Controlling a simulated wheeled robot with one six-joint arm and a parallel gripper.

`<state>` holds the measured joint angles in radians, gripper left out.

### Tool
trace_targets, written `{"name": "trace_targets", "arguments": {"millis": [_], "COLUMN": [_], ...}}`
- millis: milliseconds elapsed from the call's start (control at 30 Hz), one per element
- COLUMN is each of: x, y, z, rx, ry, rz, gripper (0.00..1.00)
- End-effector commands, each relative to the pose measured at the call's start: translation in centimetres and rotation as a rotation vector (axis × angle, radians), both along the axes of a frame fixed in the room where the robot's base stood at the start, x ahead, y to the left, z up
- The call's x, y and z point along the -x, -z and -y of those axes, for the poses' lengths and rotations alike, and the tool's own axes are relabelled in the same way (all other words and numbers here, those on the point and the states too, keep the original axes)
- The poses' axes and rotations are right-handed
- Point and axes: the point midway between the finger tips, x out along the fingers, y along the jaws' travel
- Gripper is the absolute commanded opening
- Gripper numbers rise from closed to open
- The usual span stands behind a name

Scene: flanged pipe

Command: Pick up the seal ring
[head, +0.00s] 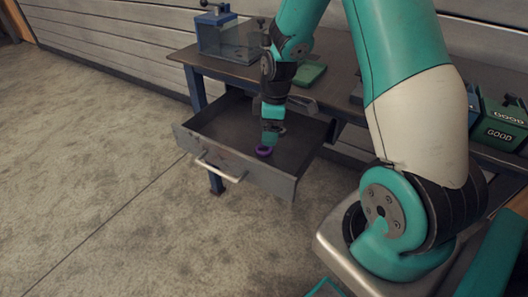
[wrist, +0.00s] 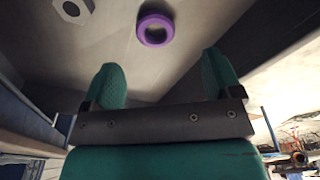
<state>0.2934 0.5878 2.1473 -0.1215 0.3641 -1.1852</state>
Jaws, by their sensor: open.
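The seal ring is a small purple ring (head: 264,151) lying on the floor of the open drawer (head: 215,135). In the wrist view the purple ring (wrist: 155,30) shows whole, beyond the fingertips and between their lines. My gripper (head: 268,143) points down into the drawer, just above or beside the ring in the head view. In the wrist view my gripper (wrist: 168,75) is open, with two teal fingers wide apart and nothing between them. The ring appears apart from the fingers.
A grey hexagonal part with a hole (wrist: 72,8) lies in the drawer too. The drawer walls stand around my gripper, with a handle (head: 218,169) on the front. The workbench (head: 235,70) above carries a clear box with blue parts (head: 226,38).

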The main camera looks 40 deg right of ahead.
Motion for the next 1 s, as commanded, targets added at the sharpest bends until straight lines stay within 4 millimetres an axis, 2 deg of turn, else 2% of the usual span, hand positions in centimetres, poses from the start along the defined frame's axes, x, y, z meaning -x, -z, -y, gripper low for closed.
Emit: {"name": "trace_targets", "arguments": {"millis": [100, 267, 567, 867, 1000], "x": [-0.1, -0.3, -1.1, -1.1, -1.1], "y": [1.5, 2.5, 6.6, 7.1, 7.1], "z": [-0.1, -0.2, -0.3, -0.4, -0.4], "rx": [-0.001, 0.0, 0.0, 0.001, 0.0], "ry": [0.0, 0.0, 0.0, 0.0, 0.0], "rz": [-0.001, 0.0, -0.002, 0.001, 0.0], "gripper": [0.84, 0.84, 0.84, 0.84, 0.52]}}
